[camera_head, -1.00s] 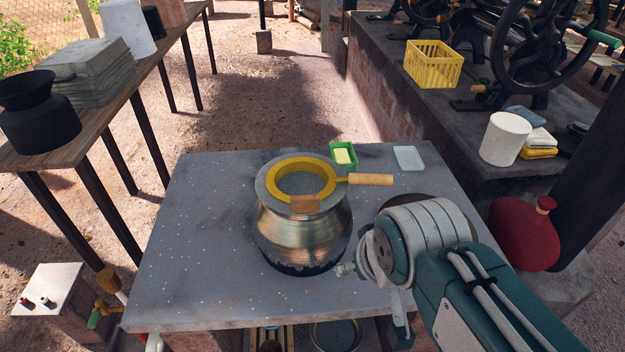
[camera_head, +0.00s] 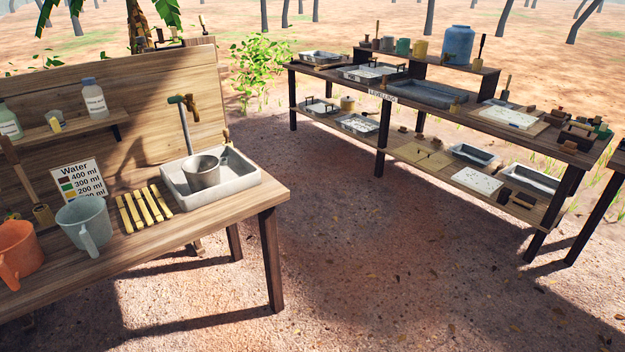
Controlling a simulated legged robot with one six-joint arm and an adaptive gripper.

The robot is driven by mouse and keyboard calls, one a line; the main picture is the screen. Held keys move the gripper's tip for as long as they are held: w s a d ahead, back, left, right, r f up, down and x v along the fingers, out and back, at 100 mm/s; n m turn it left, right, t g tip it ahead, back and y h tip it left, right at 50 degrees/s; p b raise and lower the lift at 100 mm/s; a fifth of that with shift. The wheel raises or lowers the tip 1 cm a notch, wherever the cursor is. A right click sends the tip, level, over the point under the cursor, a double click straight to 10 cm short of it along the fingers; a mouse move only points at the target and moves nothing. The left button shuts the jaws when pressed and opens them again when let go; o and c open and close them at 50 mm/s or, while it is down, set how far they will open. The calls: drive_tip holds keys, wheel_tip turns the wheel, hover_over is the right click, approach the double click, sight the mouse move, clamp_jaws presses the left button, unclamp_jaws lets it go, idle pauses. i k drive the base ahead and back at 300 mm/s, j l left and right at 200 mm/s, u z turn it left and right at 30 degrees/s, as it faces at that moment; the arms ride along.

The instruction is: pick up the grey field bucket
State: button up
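A grey bucket-like vessel (camera_head: 203,175) stands upright in a white basin (camera_head: 243,178) below a tap (camera_head: 184,112), on the wooden table at the left. A larger grey-green jug (camera_head: 82,222) with a handle stands nearer the front left of the same table. I cannot tell for certain which of the two is the grey field bucket. My gripper and arm are not in view.
An orange jug (camera_head: 16,252) stands at the left edge, and a yellow slatted rack (camera_head: 145,208) lies beside the basin. A long two-level bench (camera_head: 440,112) with trays and tools runs behind at the right. Bare ground (camera_head: 370,250) between the tables is open.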

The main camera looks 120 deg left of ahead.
sight(88, 227)
drive_tip(key=k+l+u, duration=0.1)
drive_tip(key=u, duration=4.05)
drive_tip(key=l+u, duration=0.1)
drive_tip(key=u, duration=0.65)
drive_tip(key=l+u, duration=0.15)
drive_tip(key=u, duration=0.25)
drive_tip(key=i+j, duration=1.75)
drive_tip(key=i+j+z, duration=0.3)
drive_tip(key=j+z, duration=0.3)
drive_tip(key=i+j+z, duration=0.25)
drive_tip(key=k+j+z, duration=0.1)
drive_tip(key=z, duration=1.25)
